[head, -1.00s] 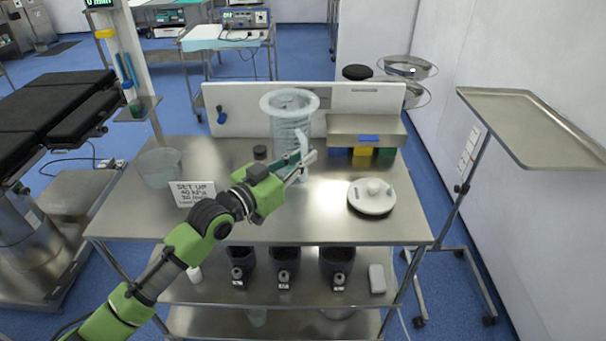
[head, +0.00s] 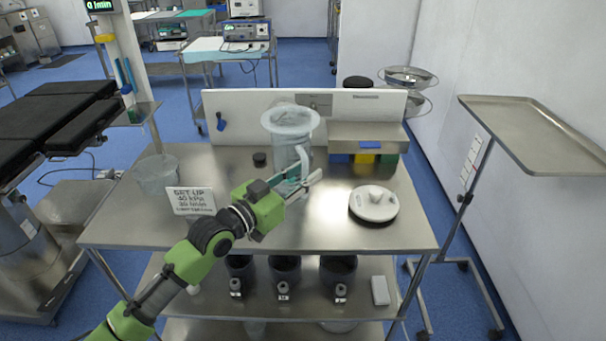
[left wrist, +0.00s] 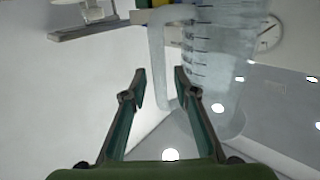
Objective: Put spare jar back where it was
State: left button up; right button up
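The spare jar (head: 288,146) is a tall, clear, ribbed jar with a wide rim and a side handle. It is upright at the middle back of the steel table (head: 330,225); its base is partly hidden behind my left gripper (head: 306,184). In the left wrist view the jar (left wrist: 225,65) appears upside down with dark graduation marks. There my left gripper (left wrist: 159,76) has its two fingers apart, with the jar's handle (left wrist: 158,62) between them and a gap visible. I cannot tell whether the base touches the table. My right gripper is not in view.
A white round lid (head: 373,206) lies right of the jar. A clear bowl (head: 157,174) and a printed sign (head: 191,200) are at the left. A small black cap (head: 260,159) sits left of the jar. A white panel (head: 240,115) and a raised steel shelf (head: 366,136) stand behind.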

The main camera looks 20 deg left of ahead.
pick_arm(q)
jog(key=shift+r, duration=0.15)
jog(key=p+v, duration=0.3)
jog(key=v, duration=0.9)
